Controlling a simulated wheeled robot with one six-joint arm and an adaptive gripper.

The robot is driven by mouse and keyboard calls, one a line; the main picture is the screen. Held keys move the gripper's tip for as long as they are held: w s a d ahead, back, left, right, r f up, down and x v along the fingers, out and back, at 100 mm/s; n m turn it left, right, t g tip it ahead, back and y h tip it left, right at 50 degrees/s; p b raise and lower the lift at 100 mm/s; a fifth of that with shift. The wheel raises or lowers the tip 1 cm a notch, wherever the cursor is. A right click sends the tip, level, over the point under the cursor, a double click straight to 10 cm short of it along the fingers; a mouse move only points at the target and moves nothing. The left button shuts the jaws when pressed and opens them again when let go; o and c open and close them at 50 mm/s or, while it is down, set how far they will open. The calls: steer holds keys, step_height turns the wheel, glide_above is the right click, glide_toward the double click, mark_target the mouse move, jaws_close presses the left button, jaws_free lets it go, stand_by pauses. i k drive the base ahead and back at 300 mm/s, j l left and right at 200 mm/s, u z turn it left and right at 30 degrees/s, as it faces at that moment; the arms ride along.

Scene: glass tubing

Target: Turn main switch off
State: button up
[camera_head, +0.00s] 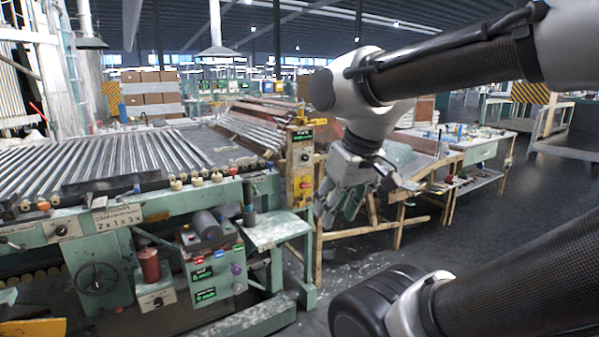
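A yellow control box (301,166) stands upright on a post at the end of the roller table, in the middle of the view. It carries a red-and-yellow rotary switch (305,183) low on its front and a small green-lit display near its top. Which way the switch is turned is too small to tell. My gripper (338,213) hangs just right of the box in the picture, fingers pointing down. It appears open and empty, with no visible contact with the box. My arm reaches in from the upper right.
A roller table with glass tubes (110,160) fills the left. Below it is a green control panel (213,272) with several buttons. A green side table (275,232) stands near the box. A wooden-legged bench (420,180) is behind my gripper. The dark floor (480,225) at right is free.

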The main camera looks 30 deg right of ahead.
mark_target(303, 185)
steer(key=i+l, duration=0.2)
steer(key=l, duration=0.2)
steer(key=i+l, duration=0.2)
steer(key=l, duration=0.2)
steer(key=i+l, duration=0.2)
steer(key=l, duration=0.2)
steer(key=z, duration=0.05)
